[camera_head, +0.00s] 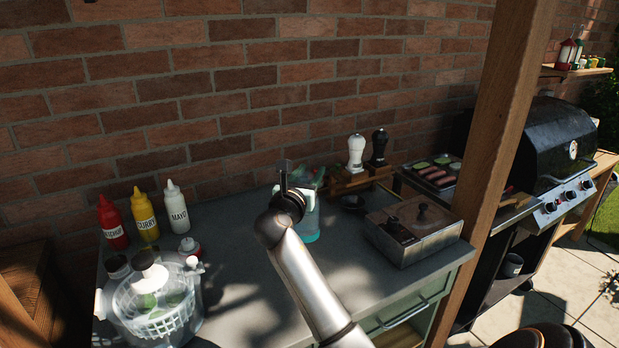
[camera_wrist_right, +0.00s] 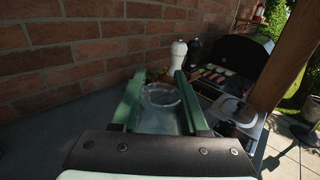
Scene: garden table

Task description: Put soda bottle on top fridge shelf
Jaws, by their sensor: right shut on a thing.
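My right gripper (camera_head: 300,190) is over the middle of the grey counter, near the brick wall. It is shut on a clear bluish container (camera_head: 309,226), partly hidden behind my wrist and arm. In the right wrist view the gripper's green fingers (camera_wrist_right: 158,98) stand on either side of this clear container (camera_wrist_right: 160,120), whose round rim shows between them. I cannot tell whether it is the soda bottle, or whether its base touches the counter. No fridge shelf can be made out. My left gripper is not in view.
A wooden rack with white and black mills (camera_head: 356,152) and a metal box (camera_head: 414,230) stand on the right, before a wooden post (camera_head: 500,140) and a grill (camera_head: 545,140).

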